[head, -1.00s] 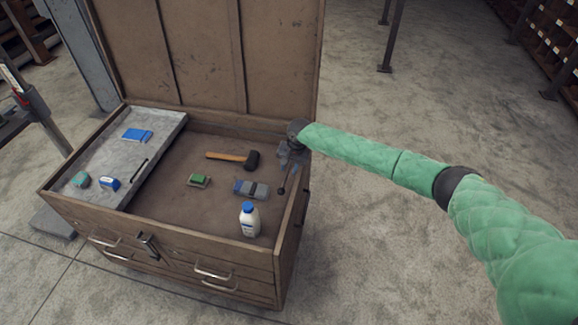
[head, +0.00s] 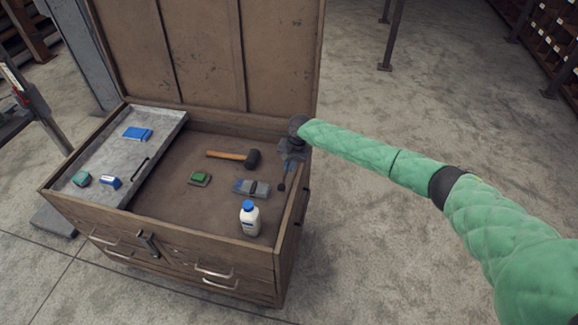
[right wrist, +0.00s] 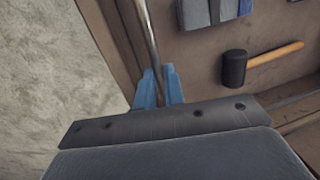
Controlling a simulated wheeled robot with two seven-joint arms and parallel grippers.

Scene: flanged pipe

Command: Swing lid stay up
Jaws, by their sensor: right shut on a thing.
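The wooden chest stands open, its lid (head: 205,50) upright at the back. The lid stay is a thin metal rod with a dark knob end (head: 281,187) near the chest's right wall. In the right wrist view the rod (right wrist: 148,35) runs between the two blue fingertips. My right gripper (head: 287,165) is shut on the stay at the chest's inner right side; it also shows in the right wrist view (right wrist: 158,88). The stay's pivot cannot be made out behind my gripper. My left gripper is not in view.
Inside the chest lie a mallet (head: 232,155), a green block (head: 200,177), a grey-blue block (head: 252,188) and a white bottle (head: 249,218). A grey tray (head: 118,152) on the left holds small items. Open floor lies to the right.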

